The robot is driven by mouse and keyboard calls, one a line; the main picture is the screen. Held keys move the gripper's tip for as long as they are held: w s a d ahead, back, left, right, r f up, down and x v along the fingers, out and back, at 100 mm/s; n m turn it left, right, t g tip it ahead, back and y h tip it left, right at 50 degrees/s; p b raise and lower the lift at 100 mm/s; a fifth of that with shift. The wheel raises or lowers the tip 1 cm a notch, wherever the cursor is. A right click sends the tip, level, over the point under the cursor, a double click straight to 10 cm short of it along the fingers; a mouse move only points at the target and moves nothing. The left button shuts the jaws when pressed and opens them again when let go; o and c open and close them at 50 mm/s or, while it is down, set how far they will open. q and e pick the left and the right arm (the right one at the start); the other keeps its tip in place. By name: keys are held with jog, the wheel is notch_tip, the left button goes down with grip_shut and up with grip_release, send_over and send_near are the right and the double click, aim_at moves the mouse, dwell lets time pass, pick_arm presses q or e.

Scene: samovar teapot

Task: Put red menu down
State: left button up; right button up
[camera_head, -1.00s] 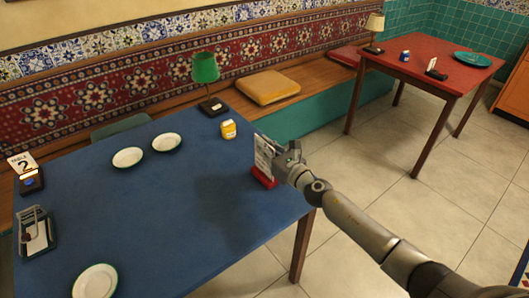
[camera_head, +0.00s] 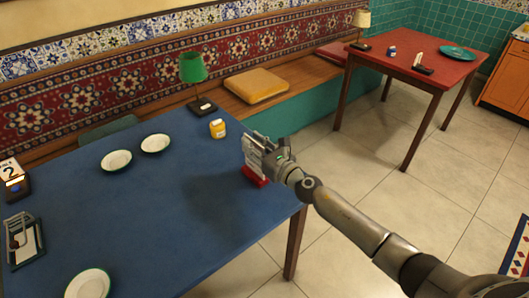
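The red menu (camera_head: 254,176) is a white card in a red base. It is upright at the right edge of the blue table (camera_head: 190,215). My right gripper (camera_head: 256,143) is at the card's upper part, with its fingers around or beside it; whether they are closed on it is hard to see. The base appears at the tabletop, but I cannot tell whether it touches. My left gripper is not in view.
Plates (camera_head: 117,160), a yellow jar (camera_head: 217,128) and a green lamp (camera_head: 194,72) stand on the blue table. A number sign (camera_head: 12,175) and a black holder (camera_head: 22,240) are at its left. The table's middle is clear. A red table (camera_head: 425,65) stands behind right.

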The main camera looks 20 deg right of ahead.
jog(key=b+v, duration=0.1)
jog(key=v, duration=1.1)
